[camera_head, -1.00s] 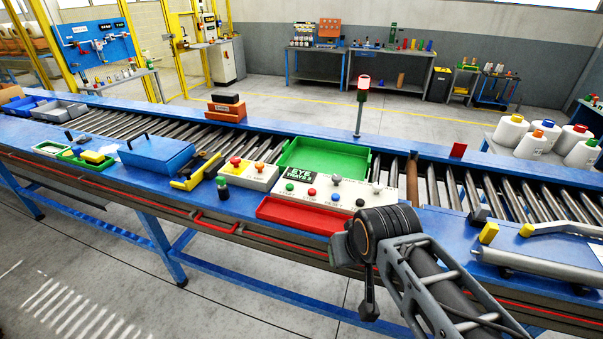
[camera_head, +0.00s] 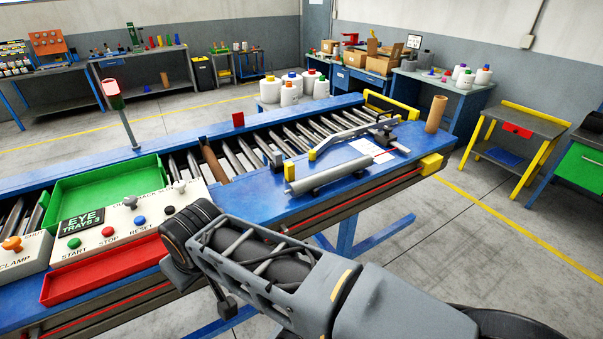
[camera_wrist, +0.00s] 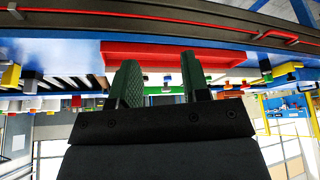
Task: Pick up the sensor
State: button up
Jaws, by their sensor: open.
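My gripper (camera_wrist: 162,78) shows in the wrist view with its two dark green fingers apart and nothing between them. The red tray (camera_wrist: 180,54) lies beyond the fingertips in that view, which appears upside down. In the head view my arm reaches over the front edge of the blue conveyor table (camera_head: 262,197), and the fingers cannot be made out. I cannot tell for certain which thing is the sensor.
The control panel (camera_head: 128,222), green tray (camera_head: 104,193) and red tray (camera_head: 108,270) are at left. A grey cylinder (camera_head: 328,175), a lever (camera_head: 345,136) and white papers (camera_head: 373,150) lie at right. A brown tube (camera_head: 436,114) stands at the far end.

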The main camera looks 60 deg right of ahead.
aim_at(277, 156)
jog(key=z, duration=1.6)
